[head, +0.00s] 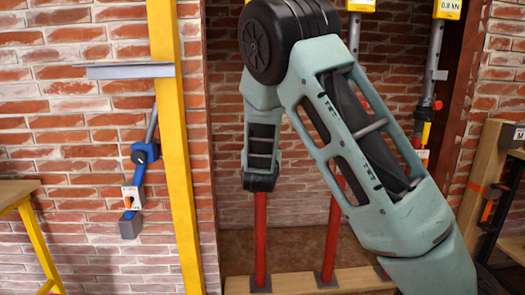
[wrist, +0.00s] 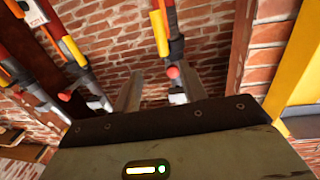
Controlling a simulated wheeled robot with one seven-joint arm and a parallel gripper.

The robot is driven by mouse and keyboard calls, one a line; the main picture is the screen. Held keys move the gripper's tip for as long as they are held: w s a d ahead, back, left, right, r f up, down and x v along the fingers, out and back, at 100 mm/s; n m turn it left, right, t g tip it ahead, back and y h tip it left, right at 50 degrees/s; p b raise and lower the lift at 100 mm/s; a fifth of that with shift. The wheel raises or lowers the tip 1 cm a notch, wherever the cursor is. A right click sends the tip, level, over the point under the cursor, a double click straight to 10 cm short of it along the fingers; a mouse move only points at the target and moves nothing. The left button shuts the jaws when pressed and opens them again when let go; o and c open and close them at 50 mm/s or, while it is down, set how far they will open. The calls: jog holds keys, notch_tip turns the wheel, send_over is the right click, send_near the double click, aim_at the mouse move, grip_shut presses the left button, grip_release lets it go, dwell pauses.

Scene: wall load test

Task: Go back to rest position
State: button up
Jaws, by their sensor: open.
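My gripper (wrist: 156,92) shows in the wrist view as two grey fingers standing apart beyond a dark plate. In the head view my arm rises from the lower right to a large black joint at the top, then hangs down in front of the recess. The fingers cannot be made out there.
Red props (head: 261,240) stand on a wooden sill (head: 300,280) in the brick recess. A yellow post (head: 175,150) carries a grey bracket (head: 125,71). A blue clamp tool (head: 145,153) hangs left. A wooden shelf unit (head: 481,180) stands right, a yellow-legged table (head: 40,240) left.

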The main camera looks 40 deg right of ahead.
dwell(0.5)
jog(key=s+a+f+n+g+y, duration=0.15)
jog(key=a+y, duration=0.25)
jog(key=a, duration=0.4)
jog(key=s+a+f+n+g+y, duration=0.1)
jog(key=s+a+f+n+y, duration=0.15)
jog(key=a, duration=0.55)
jog(key=s+a+f+n+g+y, duration=0.1)
jog(key=s+a+f+y, duration=0.15)
jog(key=a+y, duration=0.4)
jog(key=s+a+f+n+g, duration=0.1)
jog(key=s+a+n+g, duration=0.2)
jog(key=s+a, duration=0.55)
jog(key=s+a+n+g, duration=0.3)
jog(key=s+n+g, duration=0.1)
jog(key=s, duration=0.8)
jog(key=s+a+n+g, duration=0.2)
jog(key=s+n+g, duration=0.15)
jog(key=s, duration=0.85)
notch_tip(320, 180, up, 14)
jog(key=p, duration=1.5)
jog(key=shift+s+r+h, duration=0.2)
jog(key=shift+h, duration=0.2)
jog(key=shift+d, duration=0.1)
